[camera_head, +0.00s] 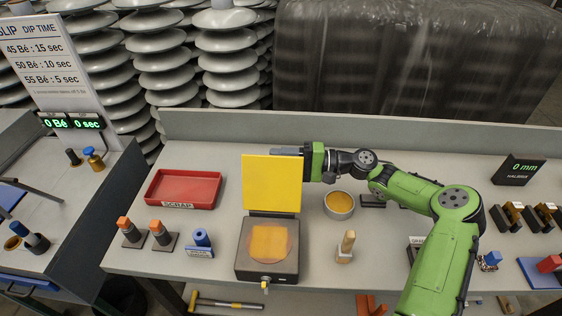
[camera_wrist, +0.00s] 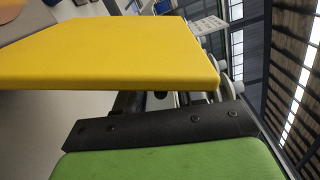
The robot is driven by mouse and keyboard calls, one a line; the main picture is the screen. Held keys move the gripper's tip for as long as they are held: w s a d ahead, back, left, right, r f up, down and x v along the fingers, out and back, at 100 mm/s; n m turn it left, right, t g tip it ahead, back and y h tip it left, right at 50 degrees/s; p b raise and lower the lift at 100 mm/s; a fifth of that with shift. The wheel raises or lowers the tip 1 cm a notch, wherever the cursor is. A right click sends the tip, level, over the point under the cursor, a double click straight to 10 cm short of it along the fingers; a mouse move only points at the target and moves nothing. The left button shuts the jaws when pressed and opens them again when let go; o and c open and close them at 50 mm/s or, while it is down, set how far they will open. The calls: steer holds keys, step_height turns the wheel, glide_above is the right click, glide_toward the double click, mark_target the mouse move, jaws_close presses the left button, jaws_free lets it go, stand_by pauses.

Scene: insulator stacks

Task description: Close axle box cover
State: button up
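The axle box (camera_head: 267,247) is a dark grey box on the bench, with a round orange face inside. Its yellow cover (camera_head: 272,184) stands upright, open, on the hinge at the back of the box. My gripper (camera_head: 290,150) is at the top right edge of the cover, with its fingers reaching behind it. In the wrist view the yellow cover (camera_wrist: 110,52) spans the picture beside a dark finger (camera_wrist: 160,128). Part of the fingers is hidden by the cover, so I cannot tell their opening or whether they touch it.
A red scrap tray (camera_head: 184,189) lies to the left. A round tin (camera_head: 339,205) and a wooden-handled stamp (camera_head: 346,246) stand right of the box. Orange-topped pieces (camera_head: 160,235) and a blue piece (camera_head: 201,241) stand to its left. A low wall runs behind the bench.

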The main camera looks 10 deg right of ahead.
jaws_close()
steer(key=shift+f, duration=0.1)
steer(key=shift+s, duration=0.2)
stand_by(0.3)
